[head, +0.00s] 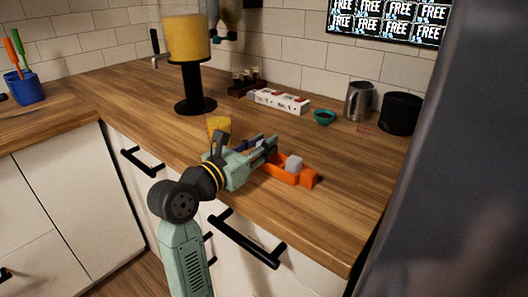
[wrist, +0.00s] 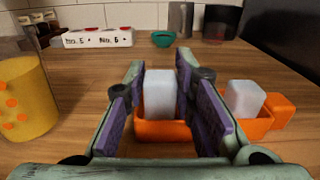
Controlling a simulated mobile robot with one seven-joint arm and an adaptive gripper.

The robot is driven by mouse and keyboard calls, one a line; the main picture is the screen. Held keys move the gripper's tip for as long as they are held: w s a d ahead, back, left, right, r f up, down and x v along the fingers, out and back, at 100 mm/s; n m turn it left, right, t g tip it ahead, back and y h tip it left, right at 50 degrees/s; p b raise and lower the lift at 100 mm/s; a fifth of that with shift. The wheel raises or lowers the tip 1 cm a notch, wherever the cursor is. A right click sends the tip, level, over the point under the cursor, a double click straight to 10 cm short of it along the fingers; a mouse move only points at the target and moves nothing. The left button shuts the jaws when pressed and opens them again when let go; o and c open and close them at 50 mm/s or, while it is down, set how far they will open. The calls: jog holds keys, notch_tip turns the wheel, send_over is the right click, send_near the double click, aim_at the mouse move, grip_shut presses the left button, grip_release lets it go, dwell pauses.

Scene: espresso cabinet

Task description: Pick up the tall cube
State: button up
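A pale grey cube (wrist: 160,93) stands in an orange holder (wrist: 162,132) and shows between my fingers in the wrist view. It looks a little taller than a second pale cube (wrist: 246,98) to the right, also in orange. My gripper (wrist: 161,75) is open, with a purple pad on either side of the first cube; whether either pad touches it is unclear. In the head view my gripper (head: 265,147) is low over the counter at the orange holder (head: 280,173). One pale cube (head: 294,162) shows there; the other is hidden by the gripper.
A yellow cup (wrist: 24,100) stands left of my gripper. Behind are a white switch box (head: 279,100), a teal bowl (head: 324,117), a metal jug (head: 359,101) and a black canister (head: 400,113). A yellow-topped dispenser (head: 188,40) stands back left.

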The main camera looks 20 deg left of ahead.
grip_shut()
jog(key=shift+r, duration=0.15)
